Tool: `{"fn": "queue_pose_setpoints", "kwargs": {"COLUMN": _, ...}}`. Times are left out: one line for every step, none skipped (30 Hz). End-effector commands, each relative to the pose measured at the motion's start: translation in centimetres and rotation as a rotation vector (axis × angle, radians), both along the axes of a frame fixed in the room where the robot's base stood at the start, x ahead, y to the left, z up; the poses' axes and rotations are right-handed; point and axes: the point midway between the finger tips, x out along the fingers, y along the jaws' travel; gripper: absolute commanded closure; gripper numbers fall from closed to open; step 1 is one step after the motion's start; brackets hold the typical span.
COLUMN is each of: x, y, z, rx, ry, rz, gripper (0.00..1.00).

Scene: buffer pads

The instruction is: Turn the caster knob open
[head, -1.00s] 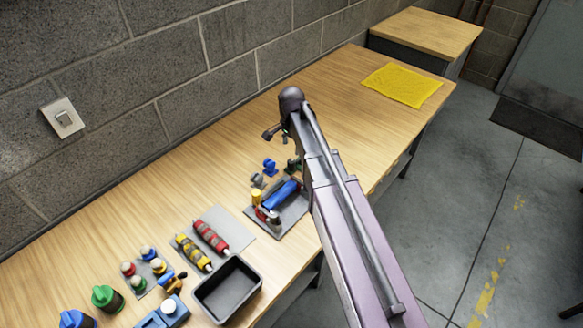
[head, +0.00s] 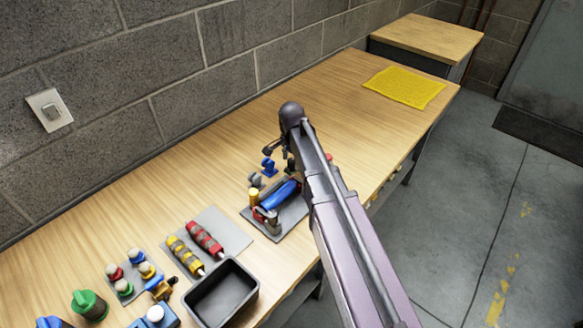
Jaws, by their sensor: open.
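Two small upright pieces stand on the wooden bench just behind a grey mat: a blue one (head: 268,167) and a grey one (head: 254,180). I cannot tell whether either is the caster knob. My gripper (head: 289,165) hangs at the end of my arm, just right of the blue piece in the picture. It is mostly hidden by my arm; what shows of it is small, open and holds nothing visible. I cannot tell whether it touches anything. A long blue part (head: 279,194) and a yellow-topped part (head: 254,198) sit on the mat (head: 294,215).
A black open bin (head: 222,290) stands at the bench's front. A yellow pad (head: 403,87) lies at the far end.

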Motion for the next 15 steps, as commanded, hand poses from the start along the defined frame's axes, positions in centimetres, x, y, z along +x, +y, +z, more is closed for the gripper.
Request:
{"fn": "queue_pose_setpoints", "kwargs": {"x": 0.00, "y": 0.00, "z": -0.55, "rx": 0.000, "ry": 0.000, "rz": 0.000, "gripper": 0.23}}
{"fn": "queue_pose_setpoints", "kwargs": {"x": 0.00, "y": 0.00, "z": -0.67, "rx": 0.000, "ry": 0.000, "rz": 0.000, "gripper": 0.23}}
{"fn": "queue_pose_setpoints", "kwargs": {"x": 0.00, "y": 0.00, "z": -0.80, "rx": 0.000, "ry": 0.000, "rz": 0.000, "gripper": 0.23}}
{"fn": "queue_pose_setpoints", "kwargs": {"x": 0.00, "y": 0.00, "z": -0.88, "rx": 0.000, "ry": 0.000, "rz": 0.000, "gripper": 0.23}}
{"fn": "queue_pose_setpoints", "kwargs": {"x": 0.00, "y": 0.00, "z": -0.94, "rx": 0.000, "ry": 0.000, "rz": 0.000, "gripper": 0.23}}
{"fn": "queue_pose_setpoints", "kwargs": {"x": 0.00, "y": 0.00, "z": -1.01, "rx": 0.000, "ry": 0.000, "rz": 0.000, "gripper": 0.23}}
{"fn": "queue_pose_setpoints", "kwargs": {"x": 0.00, "y": 0.00, "z": -1.04, "rx": 0.000, "ry": 0.000, "rz": 0.000, "gripper": 0.23}}
{"fn": "queue_pose_setpoints", "kwargs": {"x": 0.00, "y": 0.00, "z": -1.07, "rx": 0.000, "ry": 0.000, "rz": 0.000, "gripper": 0.23}}
{"fn": "queue_pose_setpoints", "kwargs": {"x": 0.00, "y": 0.00, "z": -1.09, "rx": 0.000, "ry": 0.000, "rz": 0.000, "gripper": 0.23}}
{"fn": "queue_pose_setpoints", "kwargs": {"x": 0.00, "y": 0.00, "z": -1.09, "rx": 0.000, "ry": 0.000, "rz": 0.000, "gripper": 0.23}}
{"fn": "queue_pose_setpoints", "kwargs": {"x": 0.00, "y": 0.00, "z": -1.09, "rx": 0.000, "ry": 0.000, "rz": 0.000, "gripper": 0.23}}
{"fn": "queue_pose_setpoints", "kwargs": {"x": 0.00, "y": 0.00, "z": -1.08, "rx": 0.000, "ry": 0.000, "rz": 0.000, "gripper": 0.23}}
{"fn": "queue_pose_setpoints", "kwargs": {"x": 0.00, "y": 0.00, "z": -1.07, "rx": 0.000, "ry": 0.000, "rz": 0.000, "gripper": 0.23}}
{"fn": "queue_pose_setpoints", "kwargs": {"x": 0.00, "y": 0.00, "z": -1.06, "rx": 0.000, "ry": 0.000, "rz": 0.000, "gripper": 0.23}}
{"fn": "queue_pose_setpoints", "kwargs": {"x": 0.00, "y": 0.00, "z": -1.06, "rx": 0.000, "ry": 0.000, "rz": 0.000, "gripper": 0.23}}
